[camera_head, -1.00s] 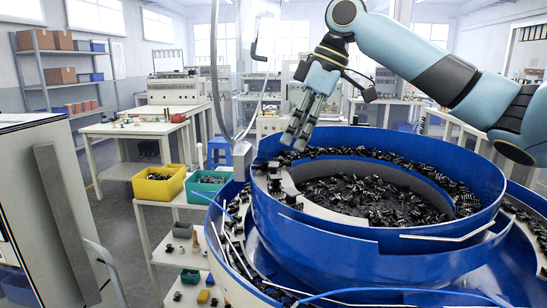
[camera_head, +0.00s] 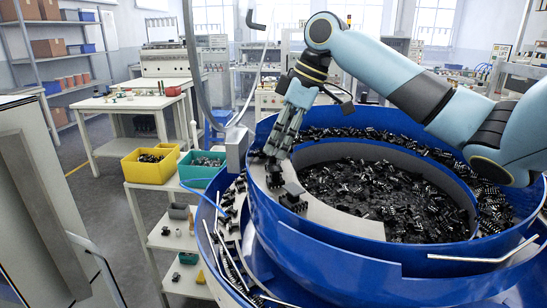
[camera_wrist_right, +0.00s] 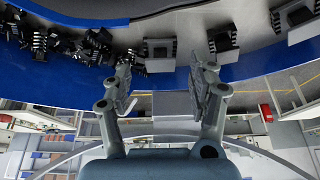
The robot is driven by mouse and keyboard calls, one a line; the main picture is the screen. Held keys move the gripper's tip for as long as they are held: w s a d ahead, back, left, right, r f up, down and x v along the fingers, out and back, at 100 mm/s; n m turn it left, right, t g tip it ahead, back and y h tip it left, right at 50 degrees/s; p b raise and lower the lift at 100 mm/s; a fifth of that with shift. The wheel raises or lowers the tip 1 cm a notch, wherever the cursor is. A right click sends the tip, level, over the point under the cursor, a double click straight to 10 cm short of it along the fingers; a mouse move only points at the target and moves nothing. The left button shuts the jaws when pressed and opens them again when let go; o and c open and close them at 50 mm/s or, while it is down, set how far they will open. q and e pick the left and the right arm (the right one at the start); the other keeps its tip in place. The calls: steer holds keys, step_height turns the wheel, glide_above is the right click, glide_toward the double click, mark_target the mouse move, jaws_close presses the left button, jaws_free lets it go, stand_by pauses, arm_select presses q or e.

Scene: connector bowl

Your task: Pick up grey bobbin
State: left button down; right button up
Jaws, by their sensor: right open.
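My right gripper (camera_head: 277,152) points down over the left rim of the blue bowl feeder (camera_head: 340,262). In the right wrist view its two fingers (camera_wrist_right: 165,92) are apart with nothing between them. Small dark parts with grey bases sit in a row on the bowl's grey ledge: one (camera_head: 293,197) in the head view, and one (camera_wrist_right: 160,48) just beyond the fingers in the wrist view. I cannot tell which part, if any, is the grey bobbin. My left gripper is not in view.
Many black connectors (camera_head: 375,195) fill the bowl and its tracks. A wire guide (camera_head: 485,257) crosses the bowl's front. A yellow bin (camera_head: 148,170) and a green bin (camera_head: 200,172) stand on a white cart to the left. A grey post (camera_head: 237,148) stands close left of the gripper.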

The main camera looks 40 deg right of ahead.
mark_target(273, 159)
steer(key=shift+x, duration=1.2)
steer(key=c, duration=1)
